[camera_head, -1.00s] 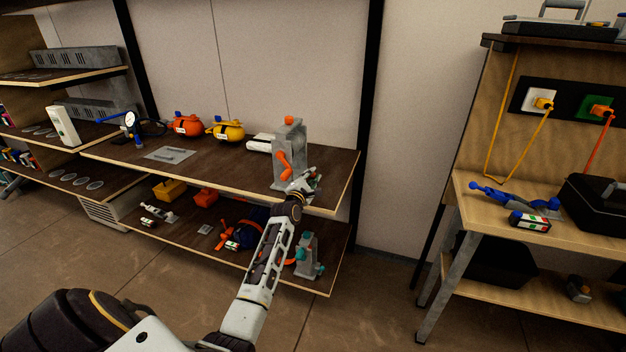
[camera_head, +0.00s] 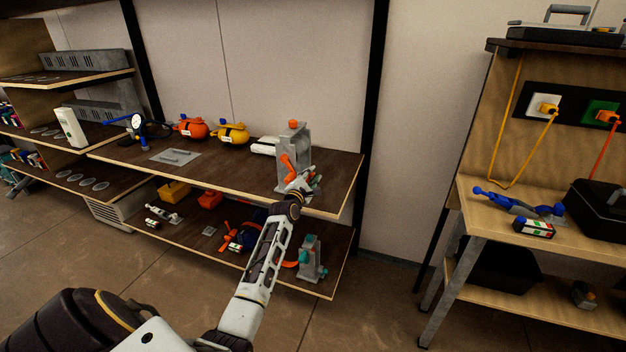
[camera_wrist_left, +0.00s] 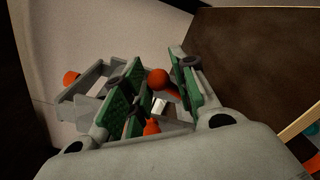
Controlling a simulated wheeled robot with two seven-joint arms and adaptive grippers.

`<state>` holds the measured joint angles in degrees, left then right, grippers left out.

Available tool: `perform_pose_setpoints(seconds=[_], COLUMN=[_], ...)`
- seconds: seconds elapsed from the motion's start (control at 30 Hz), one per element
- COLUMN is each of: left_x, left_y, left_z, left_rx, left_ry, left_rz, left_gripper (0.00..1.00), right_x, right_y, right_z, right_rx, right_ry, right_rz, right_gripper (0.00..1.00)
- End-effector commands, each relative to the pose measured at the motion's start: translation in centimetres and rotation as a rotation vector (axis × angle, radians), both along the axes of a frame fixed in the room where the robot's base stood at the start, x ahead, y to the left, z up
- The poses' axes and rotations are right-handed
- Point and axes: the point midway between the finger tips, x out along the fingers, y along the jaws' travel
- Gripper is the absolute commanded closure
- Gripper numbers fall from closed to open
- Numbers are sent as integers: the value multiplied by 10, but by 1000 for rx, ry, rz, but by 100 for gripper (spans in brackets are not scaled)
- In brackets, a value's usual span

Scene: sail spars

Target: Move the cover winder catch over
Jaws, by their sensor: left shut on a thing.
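The grey cover winder (camera_head: 303,150) stands upright near the right end of the upper dark shelf. It has an orange knob (camera_head: 293,124) on top and an orange lever (camera_head: 287,163) on its near side. My left gripper (camera_head: 302,183) is at the winder's lower front, just below the lever. In the left wrist view an orange ball-ended lever (camera_wrist_left: 158,78) lies between the green finger pads, and my left gripper (camera_wrist_left: 160,95) is shut on it. The fingers partly hide the winder's grey body there. I cannot tell which part is the catch. My right gripper is not in view.
A similar grey winder with teal knobs (camera_head: 311,260) stands on the lower shelf, close beside my forearm. Orange (camera_head: 193,128) and yellow (camera_head: 231,133) round things stand left on the upper shelf. A wooden bench (camera_head: 470,210) is at the right, with floor between.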

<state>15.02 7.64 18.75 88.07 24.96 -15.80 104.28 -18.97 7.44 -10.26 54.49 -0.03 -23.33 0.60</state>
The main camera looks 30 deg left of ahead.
Motion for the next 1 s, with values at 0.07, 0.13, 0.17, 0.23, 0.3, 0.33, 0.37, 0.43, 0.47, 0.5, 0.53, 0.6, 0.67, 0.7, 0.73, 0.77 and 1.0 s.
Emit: perform_pose_setpoints(seconds=[0.07, 0.13, 0.17, 0.23, 0.3, 0.33, 0.37, 0.43, 0.47, 0.5, 0.53, 0.6, 0.67, 0.7, 0.73, 0.77, 1.0], left_x=[-2, -2, -3, -3, -4, -4, -4, -4, -4, -4, -4, -4, -4, -4, -4, -4, -4], left_y=[7, 9, 10, 13, 15, 15, 16, 17, 17, 17, 17, 17, 17, 17, 17, 17, 14], left_z=[4, 5, 6, 7, 7, 8, 8, 8, 8, 8, 9, 9, 9, 9, 8, 8, 6], left_rx=[7, 6, 6, 5, 5, 5, 6, 6, 6, 7, 7, 7, 7, 7, 7, 7, 2], left_ry=[-3, -2, -2, -2, -1, -1, -2, -3, -2, -3, -3, -4, -4, -4, -3, -3, 0], left_rz=[6, 6, 6, 6, 7, 7, 7, 8, 9, 9, 9, 10, 10, 10, 9, 9, 5], left_gripper=[85, 84, 84, 84, 84, 84, 84, 84, 84, 84, 84, 84, 63, 57, 54, 50, 45], right_x=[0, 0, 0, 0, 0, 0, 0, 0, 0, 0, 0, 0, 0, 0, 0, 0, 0], right_y=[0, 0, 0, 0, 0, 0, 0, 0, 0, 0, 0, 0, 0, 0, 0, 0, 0], right_z=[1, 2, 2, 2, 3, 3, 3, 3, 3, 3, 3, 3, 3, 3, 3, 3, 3], right_rx=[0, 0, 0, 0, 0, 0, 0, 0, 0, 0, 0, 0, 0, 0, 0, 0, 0], right_ry=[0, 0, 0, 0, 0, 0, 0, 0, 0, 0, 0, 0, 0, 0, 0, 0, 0], right_rz=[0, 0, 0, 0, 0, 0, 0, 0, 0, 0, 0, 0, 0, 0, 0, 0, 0], right_gripper=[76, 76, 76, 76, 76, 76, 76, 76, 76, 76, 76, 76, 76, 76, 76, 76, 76])
